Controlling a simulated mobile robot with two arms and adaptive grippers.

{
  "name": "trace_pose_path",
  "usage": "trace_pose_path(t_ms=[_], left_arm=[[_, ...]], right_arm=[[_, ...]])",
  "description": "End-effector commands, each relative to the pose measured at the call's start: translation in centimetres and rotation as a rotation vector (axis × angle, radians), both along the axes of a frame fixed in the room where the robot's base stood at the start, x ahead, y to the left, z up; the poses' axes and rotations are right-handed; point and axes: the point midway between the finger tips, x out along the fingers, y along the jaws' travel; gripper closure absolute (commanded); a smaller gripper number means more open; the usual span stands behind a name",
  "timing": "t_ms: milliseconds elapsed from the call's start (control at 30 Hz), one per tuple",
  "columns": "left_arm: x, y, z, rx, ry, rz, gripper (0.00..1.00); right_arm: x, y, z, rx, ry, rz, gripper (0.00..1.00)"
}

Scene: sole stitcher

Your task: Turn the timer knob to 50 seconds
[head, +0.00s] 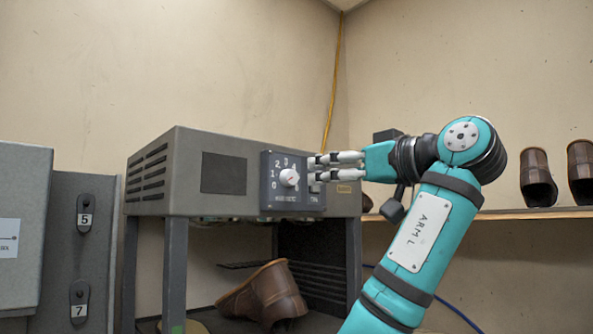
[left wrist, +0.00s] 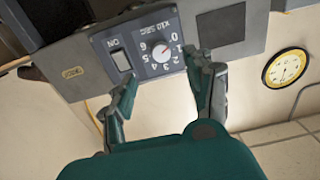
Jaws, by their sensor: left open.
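The timer knob (head: 289,177) is a small round white knob on the dark dial panel (head: 296,202) at the front of the grey machine. The left wrist view shows the knob (left wrist: 161,53) with numbers around it and "X10 SEC" printed on the panel. Its pointer is too small to read for certain. My left gripper (head: 312,165) is open, its fingers aimed at the panel just right of the knob in the head view. In the left wrist view the knob shows between the two spread fingertips (left wrist: 163,70), with nothing held. My right gripper is not in view.
A brown shoe (head: 265,296) lies under the machine housing (head: 185,200). More brown shoes (head: 537,178) stand on a shelf (head: 535,213) at right.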

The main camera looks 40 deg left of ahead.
Motion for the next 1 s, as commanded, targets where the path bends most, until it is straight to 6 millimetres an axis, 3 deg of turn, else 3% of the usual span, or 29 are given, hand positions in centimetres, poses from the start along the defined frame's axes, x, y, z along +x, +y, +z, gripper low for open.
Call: trace_pose_path(t_ms=[200, 400, 600, 867, 1000], left_arm=[[0.4, 4.9, 0.4, 0.0, 0.002, 0.003, 0.46], [0.7, 8.0, 0.2, 0.001, 0.003, 0.001, 0.46], [0.8, 9.3, 0.1, 0.001, 0.001, -0.001, 0.46], [0.8, 9.4, 0.0, 0.001, 0.001, -0.002, 0.46], [0.8, 9.4, 0.0, 0.001, 0.001, -0.002, 0.61]], right_arm=[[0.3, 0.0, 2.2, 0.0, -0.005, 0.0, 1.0], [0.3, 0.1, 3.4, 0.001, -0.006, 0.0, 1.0], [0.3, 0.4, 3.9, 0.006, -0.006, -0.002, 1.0], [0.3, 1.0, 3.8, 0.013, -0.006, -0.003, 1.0], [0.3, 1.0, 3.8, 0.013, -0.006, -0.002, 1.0]])
